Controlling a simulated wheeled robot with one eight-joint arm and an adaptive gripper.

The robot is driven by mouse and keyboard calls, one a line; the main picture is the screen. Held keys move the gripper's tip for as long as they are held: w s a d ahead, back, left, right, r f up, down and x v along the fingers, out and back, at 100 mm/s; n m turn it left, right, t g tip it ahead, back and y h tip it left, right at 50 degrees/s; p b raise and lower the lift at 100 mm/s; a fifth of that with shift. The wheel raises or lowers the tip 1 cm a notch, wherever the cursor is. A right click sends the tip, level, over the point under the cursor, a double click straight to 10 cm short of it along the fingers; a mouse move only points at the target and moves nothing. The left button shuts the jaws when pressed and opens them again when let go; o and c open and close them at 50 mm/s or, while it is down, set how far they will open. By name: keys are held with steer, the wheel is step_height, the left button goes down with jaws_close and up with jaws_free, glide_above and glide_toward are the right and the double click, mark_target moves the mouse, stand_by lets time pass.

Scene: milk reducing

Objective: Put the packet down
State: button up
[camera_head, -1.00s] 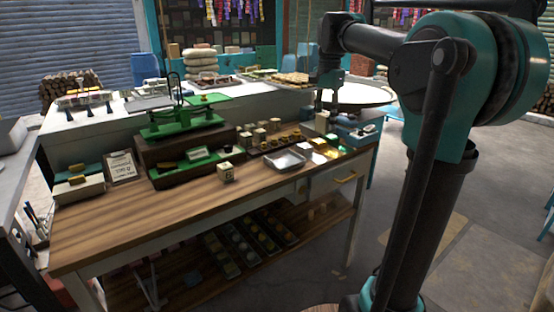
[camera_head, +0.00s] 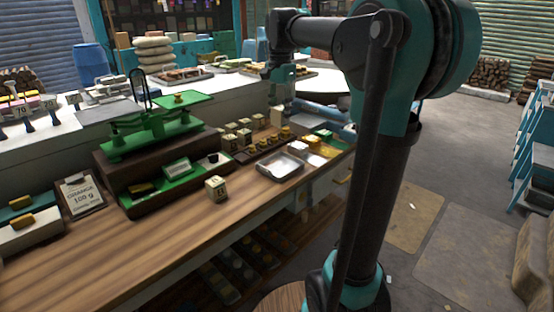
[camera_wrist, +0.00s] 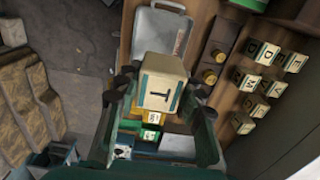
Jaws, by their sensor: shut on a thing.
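My gripper (camera_wrist: 160,88) is shut on a cream, box-shaped packet (camera_wrist: 162,82) marked with a dark T, with a finger on each side. In the head view, a pale block (camera_head: 276,116) under the end of my arm looks like this packet. It appears held above the counter's right part, behind the metal tray (camera_head: 262,168). The tray also shows in the wrist view (camera_wrist: 150,35), partly hidden by the packet. I cannot tell the exact height of the packet above the surface.
Several lettered packets (camera_wrist: 262,82) stand on wood beside brass weights (camera_wrist: 210,76). A single packet (camera_head: 216,188) stands on the wooden counter (camera_head: 150,250). A green balance scale (camera_head: 155,128) and a card (camera_head: 80,192) are to the left. The counter's front is clear.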

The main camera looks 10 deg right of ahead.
mark_target(280, 124)
step_height(280, 124, down, 16)
steer(key=shift+f, duration=0.1)
stand_by(0.4)
steer(key=o, duration=1.3)
step_height(280, 124, up, 12)
steer(key=shift+r, duration=0.1)
